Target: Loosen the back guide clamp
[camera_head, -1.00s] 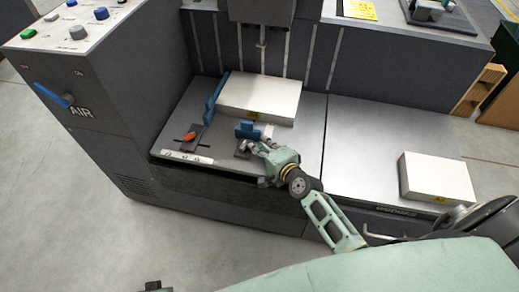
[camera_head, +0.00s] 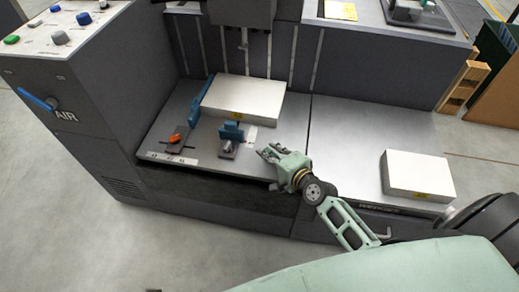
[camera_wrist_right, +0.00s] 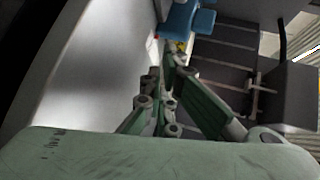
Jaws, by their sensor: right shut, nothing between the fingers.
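A small blue guide block (camera_head: 231,131) stands against the near side of the white paper stack (camera_head: 243,97), with a grey clamp (camera_head: 228,147) on a dark plate in front of it. A long blue guide (camera_head: 199,100) runs along the stack's left side. An orange clamp lever (camera_head: 175,138) sits on a dark plate near it. I cannot tell from the labels which is the back guide clamp. My right gripper (camera_head: 267,152) is shut and empty, just right of the grey clamp and apart from it. Blue guide parts (camera_wrist_right: 201,21) show ahead of its fingers (camera_wrist_right: 167,62) in the right wrist view. My left gripper is not in view.
A second white stack (camera_head: 417,172) lies farther right. The AIR panel cabinet (camera_head: 85,100) rises at left. A dark machine head (camera_head: 240,12) hangs behind the stack.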

